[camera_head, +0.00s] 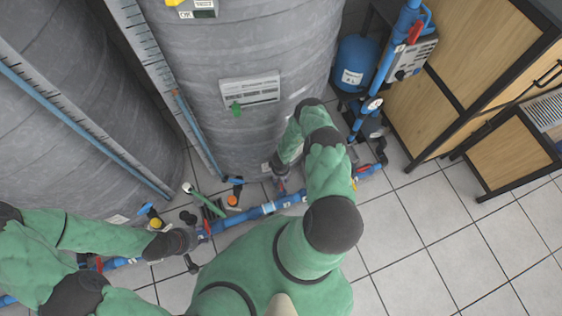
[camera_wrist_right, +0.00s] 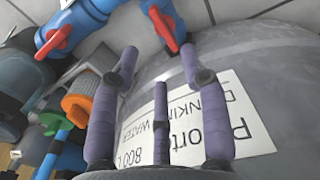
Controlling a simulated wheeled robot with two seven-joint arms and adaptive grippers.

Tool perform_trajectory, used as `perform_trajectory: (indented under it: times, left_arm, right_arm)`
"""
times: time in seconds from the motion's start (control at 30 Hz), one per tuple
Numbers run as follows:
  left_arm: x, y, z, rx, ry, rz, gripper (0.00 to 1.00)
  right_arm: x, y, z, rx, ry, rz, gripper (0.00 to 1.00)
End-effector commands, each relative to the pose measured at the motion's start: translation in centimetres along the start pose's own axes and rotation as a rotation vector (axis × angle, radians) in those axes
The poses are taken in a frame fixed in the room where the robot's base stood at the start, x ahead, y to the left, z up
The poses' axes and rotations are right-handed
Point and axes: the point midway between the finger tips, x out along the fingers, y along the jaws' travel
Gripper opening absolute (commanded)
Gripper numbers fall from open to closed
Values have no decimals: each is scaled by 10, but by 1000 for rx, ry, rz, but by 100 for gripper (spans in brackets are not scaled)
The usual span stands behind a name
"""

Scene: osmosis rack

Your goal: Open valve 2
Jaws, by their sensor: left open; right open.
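No number for valve 2 can be read. In the right wrist view, a red valve handle (camera_wrist_right: 163,28) lies just beyond the fingertips of my right gripper (camera_wrist_right: 158,52). Another red handle (camera_wrist_right: 58,38) sits on blue pipe to its left. The right gripper's purple fingers are spread and hold nothing. In the head view my right gripper (camera_head: 281,182) is low at the foot of the middle grey tank, above the blue pipe (camera_head: 268,208), partly hidden by my arm. My left gripper (camera_head: 188,238) is by the pipe further left, near a small red handle (camera_head: 206,227); its fingers are hard to make out.
Large grey tanks (camera_head: 250,50) stand behind the pipe. An orange cap (camera_wrist_right: 76,105) and a white drinking-water label (camera_wrist_right: 225,125) are close to my right gripper. A blue vessel (camera_head: 357,65) and wooden cabinet (camera_head: 480,50) stand right. Tiled floor (camera_head: 430,230) is free at lower right.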

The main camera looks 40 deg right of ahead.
Motion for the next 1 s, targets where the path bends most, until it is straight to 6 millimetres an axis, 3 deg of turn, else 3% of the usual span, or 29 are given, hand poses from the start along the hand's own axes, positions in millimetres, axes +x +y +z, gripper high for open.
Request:
perform_trajectory:
  times: [0.3,1.0]
  left_arm:
    - [0,0,0,0,0,0,45]
    - [0,0,0,0,0,0,45]
  right_arm:
    - [-21,0,0,0,0,0,45]
    - [-21,0,0,0,0,0,45]
